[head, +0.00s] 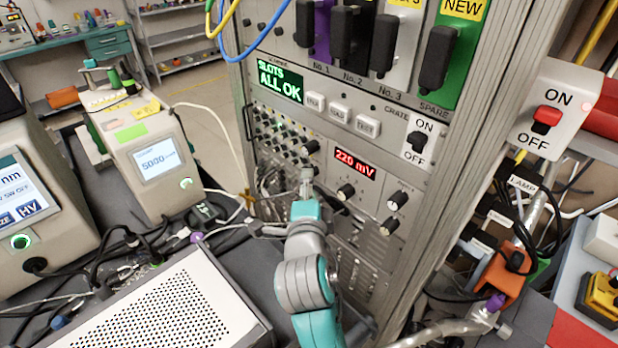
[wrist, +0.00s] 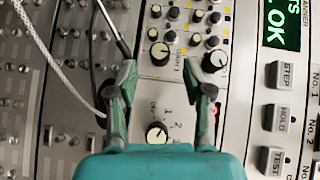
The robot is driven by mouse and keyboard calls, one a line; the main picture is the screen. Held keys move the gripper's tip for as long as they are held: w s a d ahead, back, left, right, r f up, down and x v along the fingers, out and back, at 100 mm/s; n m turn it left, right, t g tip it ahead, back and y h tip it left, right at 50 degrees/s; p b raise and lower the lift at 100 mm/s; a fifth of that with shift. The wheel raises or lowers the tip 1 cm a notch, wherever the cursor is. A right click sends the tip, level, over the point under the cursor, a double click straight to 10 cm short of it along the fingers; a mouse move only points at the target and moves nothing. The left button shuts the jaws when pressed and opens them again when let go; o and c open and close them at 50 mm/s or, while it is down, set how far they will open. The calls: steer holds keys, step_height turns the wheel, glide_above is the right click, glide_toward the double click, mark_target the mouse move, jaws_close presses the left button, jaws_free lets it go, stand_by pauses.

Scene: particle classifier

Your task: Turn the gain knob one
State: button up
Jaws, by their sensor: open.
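My gripper (head: 306,180) is at the lower left of the rack's knob panel, its fingers pointing at the panel. In the wrist view my gripper (wrist: 162,90) is open and empty. Another black knob (wrist: 214,60) is beyond the right finger. No contact with a knob is visible. The hand hides part of the panel in the head view.
Small knobs and jacks crowd the panel (head: 275,135). A grey cable (wrist: 55,60) runs near the left finger, and a dark lead comes down onto it. The red display (head: 356,165) reads 220 mV; the green screen (head: 279,86) reads ALL OK. A perforated box (head: 180,305) stands left of my arm.

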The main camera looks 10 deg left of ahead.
steer(key=shift+w+a+f, duration=0.1)
steer(key=shift+w, duration=0.8)
steer(key=shift+w+a+f, duration=0.1)
steer(key=shift+w, duration=0.75)
jaws_close()
